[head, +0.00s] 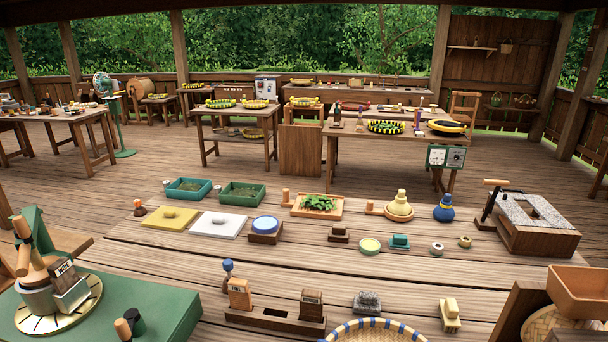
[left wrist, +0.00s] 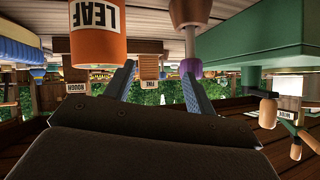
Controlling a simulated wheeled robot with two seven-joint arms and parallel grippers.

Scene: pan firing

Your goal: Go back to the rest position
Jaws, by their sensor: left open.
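My left gripper (left wrist: 158,72) shows in the left wrist view with its two dark fingers spread apart and nothing between them. That view is upside down. An orange container marked LEAF (left wrist: 97,38) is close by, at the upper left of the fingers. A small block marked FINE (left wrist: 149,68) shows in the gap between the fingers, apparently farther off. A purple-tipped object (left wrist: 190,67) is near the right finger. Neither gripper can be made out in the head view, and my right gripper is in no frame.
On the long table stand a FINE block (head: 240,294) in a wooden rack, a wicker basket (head: 375,331), a green tray (head: 242,193), a blue flask (head: 444,208) and a wooden grinder (head: 535,236). A green stand (head: 160,308) is at left. Bare planks (head: 180,256) lie between.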

